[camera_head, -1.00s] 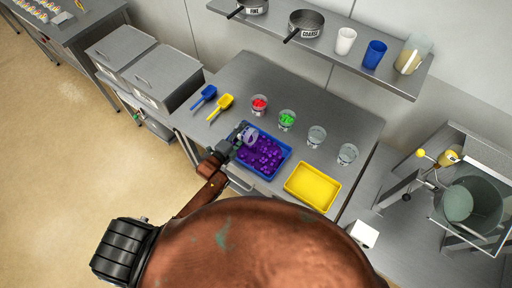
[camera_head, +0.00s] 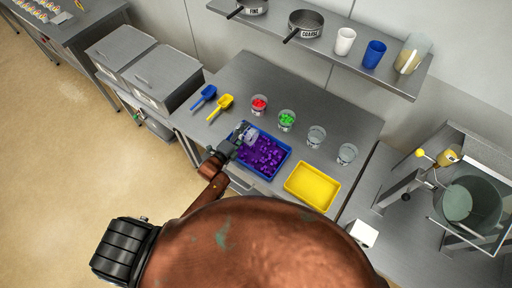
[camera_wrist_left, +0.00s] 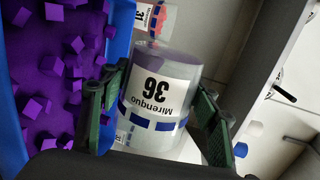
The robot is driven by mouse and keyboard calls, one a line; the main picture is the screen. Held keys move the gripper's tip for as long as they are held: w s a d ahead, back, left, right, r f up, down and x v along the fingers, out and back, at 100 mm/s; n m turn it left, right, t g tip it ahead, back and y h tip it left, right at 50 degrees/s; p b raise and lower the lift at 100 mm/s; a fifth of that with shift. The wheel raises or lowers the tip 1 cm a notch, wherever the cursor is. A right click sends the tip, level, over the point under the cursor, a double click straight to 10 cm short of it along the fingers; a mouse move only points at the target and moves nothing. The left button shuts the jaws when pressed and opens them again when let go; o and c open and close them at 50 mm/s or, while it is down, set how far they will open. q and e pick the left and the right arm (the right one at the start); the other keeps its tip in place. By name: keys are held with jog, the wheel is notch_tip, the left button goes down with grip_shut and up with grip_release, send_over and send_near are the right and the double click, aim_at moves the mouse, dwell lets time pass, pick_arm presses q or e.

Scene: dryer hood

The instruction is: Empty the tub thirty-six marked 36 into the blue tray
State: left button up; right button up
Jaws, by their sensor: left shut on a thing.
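The tub thirty-six (camera_wrist_left: 162,92) is a clear tub with a white label marked 36, which reads upside down in the left wrist view. My left gripper (camera_head: 238,141) is shut on it, one finger on each side. In the head view the tub (camera_head: 249,136) is over the back left part of the blue tray (camera_head: 284,162), tilted; its exact tilt is hard to tell. Many purple cubes lie in the tray, and they also show in the left wrist view. The tub looks mostly clear, with a purple tint near one end. My right gripper is not in view.
Tubs with red (camera_head: 259,105) and green (camera_head: 287,120) pieces and two clear tubs (camera_head: 317,136) stand behind the tray. A yellow tray (camera_head: 312,187) is at its right. Blue (camera_head: 204,97) and yellow (camera_head: 221,107) scoops lie back left. A shelf (camera_head: 330,62) overhangs the back.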

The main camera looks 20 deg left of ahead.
pick_arm(q)
jog(key=shift+s+d+r+m+y, duration=0.2)
jog(key=shift+d+r+m+y, duration=0.3)
jog(key=shift+m, duration=0.6)
dwell(0.9)
jog(key=shift+w+a+n+h, duration=0.1)
jog(key=shift+a+n+h, duration=0.1)
jog(key=shift+n+h, duration=0.15)
jog(key=shift+w+a+f+n, duration=0.15)
jog(key=shift+a+f+n, duration=0.4)
jog(key=shift+n, duration=0.4)
jog(key=shift+d+f, duration=0.1)
jog(key=shift+f+h, duration=0.1)
jog(key=shift+h, duration=0.15)
